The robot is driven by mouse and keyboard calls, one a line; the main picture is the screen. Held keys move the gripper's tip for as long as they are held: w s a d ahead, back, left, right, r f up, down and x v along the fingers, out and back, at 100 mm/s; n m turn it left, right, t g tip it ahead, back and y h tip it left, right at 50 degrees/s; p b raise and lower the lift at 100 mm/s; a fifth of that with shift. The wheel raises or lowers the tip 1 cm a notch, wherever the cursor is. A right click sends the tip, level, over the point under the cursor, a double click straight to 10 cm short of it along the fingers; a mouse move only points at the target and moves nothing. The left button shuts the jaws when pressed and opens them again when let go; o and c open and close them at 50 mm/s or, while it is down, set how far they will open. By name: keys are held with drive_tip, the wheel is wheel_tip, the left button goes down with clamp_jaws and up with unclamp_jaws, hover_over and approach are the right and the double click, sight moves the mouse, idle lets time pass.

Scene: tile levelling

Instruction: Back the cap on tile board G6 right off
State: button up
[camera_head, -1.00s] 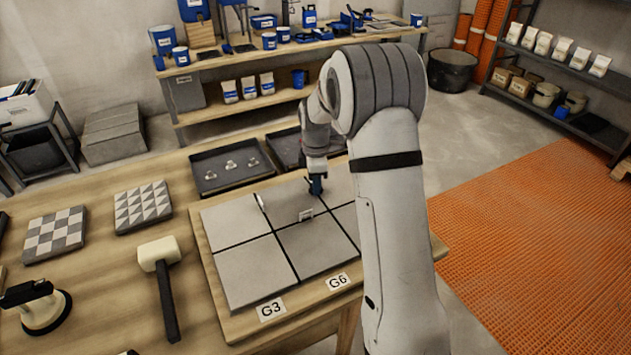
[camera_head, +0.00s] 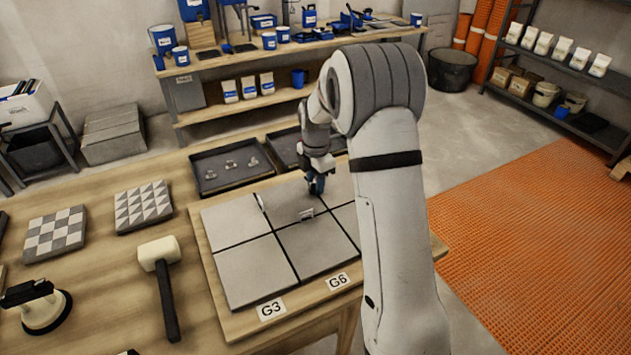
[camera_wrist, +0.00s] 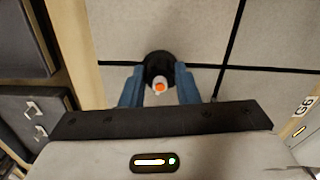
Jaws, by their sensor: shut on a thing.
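Tile board G6 (camera_head: 325,260) is a pale wooden board with grey tiles and dark joints; its G6 label (camera_head: 337,282) is at the front edge and shows at the right of the wrist view (camera_wrist: 303,105). My gripper (camera_head: 316,186) is low over the back of the board. In the wrist view, its blue fingers (camera_wrist: 158,88) are closed on a round black cap (camera_wrist: 157,66) at a tile joint. A white stem with an orange tip (camera_wrist: 160,86) shows at the cap's middle. The cap is mostly hidden in the head view.
A small pale clip (camera_head: 306,214) stands at a joint near the gripper, and another (camera_head: 262,201) at the back left. A dark tray (camera_head: 228,184) with several metal pieces sits behind the board. A white-headed mallet (camera_head: 160,256) lies to the left.

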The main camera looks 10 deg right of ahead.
drive_tip(key=o, duration=1)
wheel_tip(320, 180, up, 8)
drive_tip(key=shift+f, duration=0.1)
idle(0.4)
drive_tip(key=s+r+m+t+p, duration=0.1)
drive_tip(key=s+r+m, duration=0.2)
drive_tip(key=s+m, duration=0.4)
drive_tip(key=s+r+m+p, duration=0.1)
drive_tip(key=s+r+m, duration=0.2)
drive_tip(key=s+m, duration=0.5)
drive_tip(key=s+r+m+t+p, duration=0.1)
drive_tip(key=s+r+m, duration=0.2)
drive_tip(key=s+m, duration=0.4)
drive_tip(key=shift+s+r+t, duration=0.1)
drive_tip(key=shift+s+t, duration=0.05)
drive_tip(key=shift+s, duration=2.25)
drive_tip(key=shift+s+r+t, duration=0.1)
drive_tip(key=shift+s+t, duration=0.05)
drive_tip(key=shift+s, duration=2.25)
